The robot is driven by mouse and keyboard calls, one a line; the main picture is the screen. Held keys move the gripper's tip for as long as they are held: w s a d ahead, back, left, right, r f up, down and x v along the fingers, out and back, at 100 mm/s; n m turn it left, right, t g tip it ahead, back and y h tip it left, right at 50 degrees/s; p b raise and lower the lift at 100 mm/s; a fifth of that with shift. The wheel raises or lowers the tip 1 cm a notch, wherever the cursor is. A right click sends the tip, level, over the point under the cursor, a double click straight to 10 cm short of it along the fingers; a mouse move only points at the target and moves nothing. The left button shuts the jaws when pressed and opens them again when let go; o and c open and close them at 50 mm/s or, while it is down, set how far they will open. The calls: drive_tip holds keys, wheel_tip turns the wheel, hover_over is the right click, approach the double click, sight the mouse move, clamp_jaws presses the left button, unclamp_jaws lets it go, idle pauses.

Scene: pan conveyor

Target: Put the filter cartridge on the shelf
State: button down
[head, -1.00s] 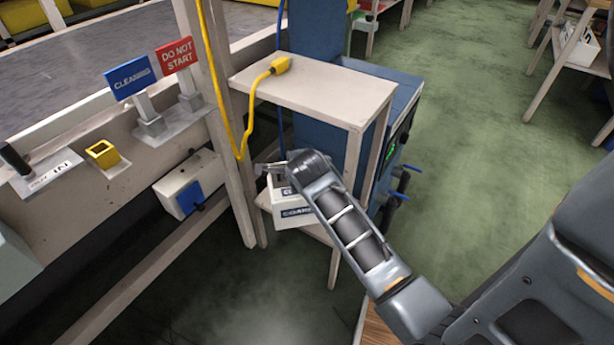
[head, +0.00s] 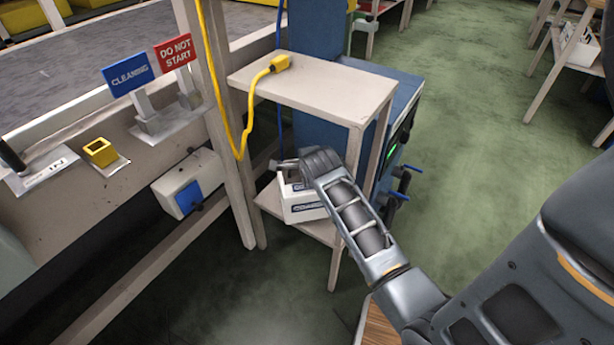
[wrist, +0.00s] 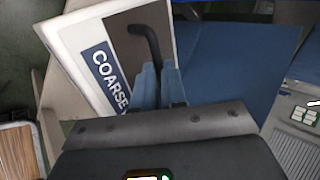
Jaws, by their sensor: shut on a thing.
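The filter cartridge (head: 303,208) is a white box with a dark blue label. In the wrist view the cartridge (wrist: 78,48) shows the word COARSE and a black bent handle on its dark top. My gripper (head: 282,164) is shut on that handle; its blue fingers (wrist: 158,84) show in the wrist view. The cartridge hangs tilted at the lower shelf (head: 270,199) of the pale stand, under the top board. I cannot tell whether its base touches the shelf. My arm hides part of the cartridge and shelf.
The stand's top board (head: 315,88) is close above my gripper, with a yellow plug and cable (head: 279,64) on it. A stand leg (head: 335,268) is beside my arm. A blue cabinet (head: 402,100) stands behind. The green floor at right is open.

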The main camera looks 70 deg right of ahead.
wheel_tip(320, 180, down, 3)
drive_tip(key=shift+b, duration=0.5)
drive_tip(key=shift+d+f, duration=0.2)
drive_tip(key=shift+f, duration=0.2)
